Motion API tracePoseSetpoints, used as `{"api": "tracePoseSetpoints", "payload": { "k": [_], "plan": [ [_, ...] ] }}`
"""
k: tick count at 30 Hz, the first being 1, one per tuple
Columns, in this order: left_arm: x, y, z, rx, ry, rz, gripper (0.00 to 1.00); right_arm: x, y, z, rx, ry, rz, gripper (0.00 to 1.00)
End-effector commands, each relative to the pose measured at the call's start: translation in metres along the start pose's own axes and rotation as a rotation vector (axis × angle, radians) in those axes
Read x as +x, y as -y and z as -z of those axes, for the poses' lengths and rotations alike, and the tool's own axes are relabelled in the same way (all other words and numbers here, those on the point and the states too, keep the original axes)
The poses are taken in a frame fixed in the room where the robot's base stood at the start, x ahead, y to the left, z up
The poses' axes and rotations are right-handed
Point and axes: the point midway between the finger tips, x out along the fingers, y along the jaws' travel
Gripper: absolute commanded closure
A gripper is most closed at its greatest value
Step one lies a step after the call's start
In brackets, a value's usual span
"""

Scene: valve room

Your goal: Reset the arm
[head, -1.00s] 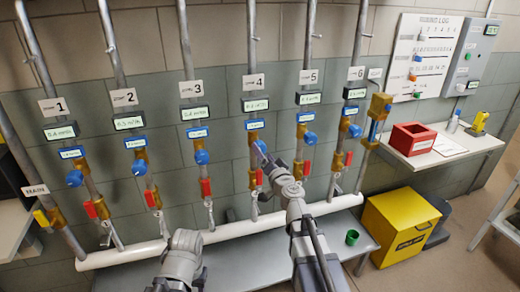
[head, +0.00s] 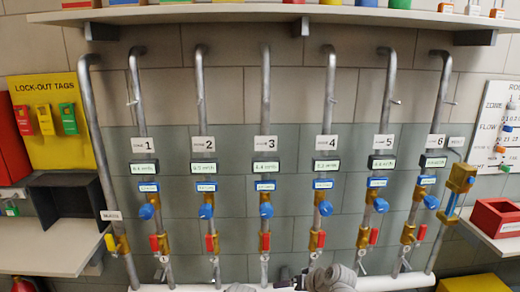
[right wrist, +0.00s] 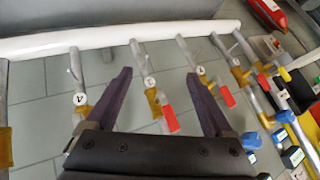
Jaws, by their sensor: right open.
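In the right wrist view my right gripper (right wrist: 160,76) has its two dark fingers spread wide, with nothing held between them. Beyond the fingers, apart from them as far as I can tell, are pipes with round number tags and a red valve handle (right wrist: 168,118). In the head view only grey links of my right arm show at the bottom edge, below the zone 4 pipe (head: 330,110). A sliver of grey at the bottom, left of centre, may be my left arm. My left gripper is out of view.
Six numbered pipes with blue knobs (head: 266,210) and red handles (head: 265,241) stand along the wall, above a white pipe (head: 390,283). A shelf (head: 230,13) runs overhead. A red box (head: 496,217) is at right, a lock-out board (head: 50,120) at left.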

Motion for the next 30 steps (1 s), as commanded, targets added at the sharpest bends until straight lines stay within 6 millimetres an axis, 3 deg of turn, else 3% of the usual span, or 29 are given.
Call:
{"api": "tracePoseSetpoints", "payload": {
  "k": [1, 3, 6, 11, 15, 26, 30],
  "plan": [
    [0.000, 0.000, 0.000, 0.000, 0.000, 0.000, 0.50, -0.001, -0.006, -0.024, -0.008, 0.096, -0.054, 0.14],
    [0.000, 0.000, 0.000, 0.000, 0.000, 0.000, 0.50, -0.005, -0.020, -0.053, -0.005, 0.218, -0.139, 0.14],
    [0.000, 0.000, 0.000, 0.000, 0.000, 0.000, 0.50, -0.019, -0.039, -0.086, 0.010, 0.363, -0.268, 0.14],
    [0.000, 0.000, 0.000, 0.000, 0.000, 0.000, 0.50, -0.050, -0.066, -0.125, 0.050, 0.544, -0.486, 0.14],
    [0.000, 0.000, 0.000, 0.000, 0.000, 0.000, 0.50, -0.038, -0.026, -0.139, -0.056, 0.595, -0.463, 0.14],
    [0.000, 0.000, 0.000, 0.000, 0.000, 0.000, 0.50, -0.031, 0.045, -0.178, -0.276, 0.714, -0.461, 0.14],
    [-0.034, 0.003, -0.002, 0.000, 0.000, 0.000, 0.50, -0.056, 0.058, -0.159, -0.274, 0.715, -0.463, 0.14]
  ]
}}
